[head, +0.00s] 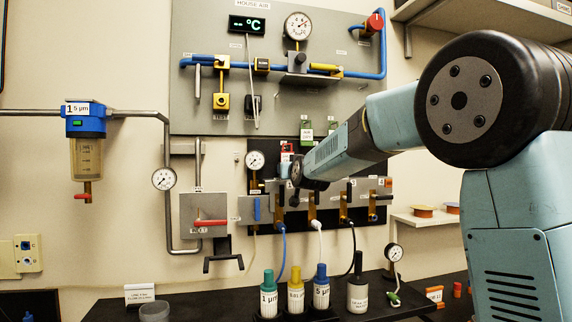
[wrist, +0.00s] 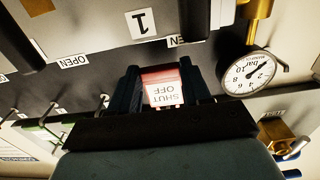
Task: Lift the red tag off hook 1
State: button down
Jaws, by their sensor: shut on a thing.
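The red tag (wrist: 162,90) reads "SHUT OFF" upside down in the wrist view. My gripper (wrist: 163,78) is shut on it, one dark finger on each side. In the head view the tag (head: 287,148) is a small red and white patch in front of the dark panel, and my gripper (head: 290,166) is at it, partly hidden by my own wrist. The hook behind the tag is not visible, so I cannot tell whether the tag still touches it. A white label "1" (wrist: 142,23) shows beyond the tag in the wrist view.
A round gauge (wrist: 248,78) is close beside my gripper; it also shows in the head view (head: 255,160). Green tags (head: 306,135) hang to the right. Valves with yellow bodies (head: 312,206) stand below. Several capped bottles (head: 296,296) stand on the black bench.

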jog(key=shift+v, duration=2.9)
